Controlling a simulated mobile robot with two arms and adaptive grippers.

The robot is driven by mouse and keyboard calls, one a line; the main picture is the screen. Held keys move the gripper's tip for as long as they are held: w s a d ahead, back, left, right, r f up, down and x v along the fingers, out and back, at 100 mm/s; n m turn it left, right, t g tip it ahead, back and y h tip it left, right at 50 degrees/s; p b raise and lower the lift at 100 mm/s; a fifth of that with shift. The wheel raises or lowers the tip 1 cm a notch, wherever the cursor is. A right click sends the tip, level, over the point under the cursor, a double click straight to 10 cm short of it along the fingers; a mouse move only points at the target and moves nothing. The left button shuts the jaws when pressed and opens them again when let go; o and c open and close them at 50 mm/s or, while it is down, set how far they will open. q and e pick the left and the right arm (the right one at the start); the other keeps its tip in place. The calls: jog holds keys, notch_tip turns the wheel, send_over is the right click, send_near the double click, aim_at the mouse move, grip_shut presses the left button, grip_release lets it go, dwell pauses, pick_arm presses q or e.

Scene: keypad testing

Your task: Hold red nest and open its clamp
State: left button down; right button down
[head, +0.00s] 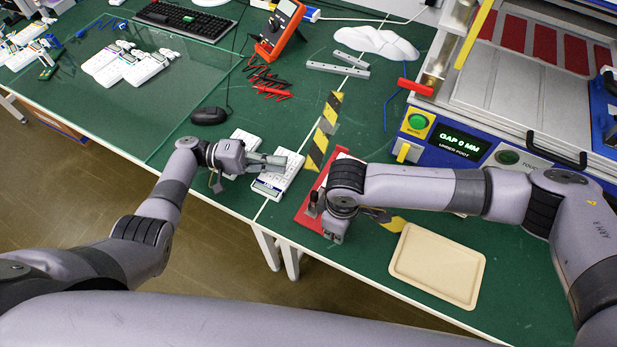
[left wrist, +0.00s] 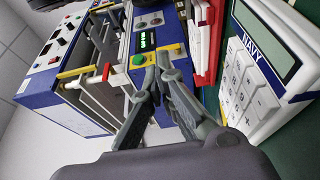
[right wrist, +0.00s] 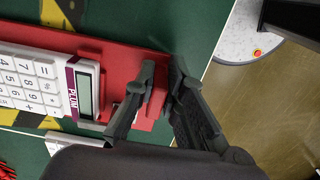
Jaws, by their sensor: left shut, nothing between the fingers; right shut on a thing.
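The red nest (head: 309,222) lies on the green bench, partly hidden under my right arm in the head view. In the right wrist view the red nest (right wrist: 135,52) holds a white calculator (right wrist: 50,80) with a label reading PLUM. My right gripper (right wrist: 163,80) is shut on the red nest at its end beyond the calculator's display. The clamp's state cannot be told. My left gripper (head: 280,160) is shut and empty, above a white calculator (head: 278,178) left of the nest. In the left wrist view its fingertips (left wrist: 163,70) are together, and the calculator (left wrist: 258,75) reads NAVY.
A beige tray (head: 437,265) lies right of the nest. A black-and-yellow striped strip (head: 324,132) lies behind it. The blue press (head: 455,140) with a "GAP 0 MM" display stands at the right. A black mouse (head: 208,116) and red test leads (head: 268,82) lie behind my left gripper.

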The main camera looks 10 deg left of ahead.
aim_at(318, 193)
pick_arm(q)
jog(key=d, duration=0.9)
jog(key=shift+w+d, duration=0.1)
jog(key=shift+d, duration=0.1)
jog(key=shift+s+d+f, duration=0.1)
jog(key=shift+s+d, duration=0.15)
jog(key=shift+s+a, duration=0.3)
jog(key=shift+s, duration=0.55)
jog(key=shift+s+a, duration=0.3)
jog(key=shift+s, duration=0.5)
jog(key=shift+s+a+r+m, duration=0.1)
jog(key=shift+s+r+m, duration=0.15)
jog(key=shift+m, duration=0.35)
jog(key=shift+s+a+m+h, duration=0.1)
jog(key=shift+s+m+h, duration=0.4)
jog(key=shift+m, duration=0.2)
jog(key=shift+s+a+r, duration=0.15)
jog(key=shift+s+a, duration=0.1)
jog(key=shift+s, duration=0.35)
jog(key=shift+s+a+f, duration=0.2)
jog(key=shift+s, duration=0.45)
jog(key=shift+s+a+f, duration=0.15)
jog(key=shift+s+a, duration=0.05)
jog(key=shift+s, duration=0.4)
jog(key=shift+s+a+f, duration=0.3)
jog(key=shift+s+f, duration=0.4)
jog(key=shift+s, duration=0.1)
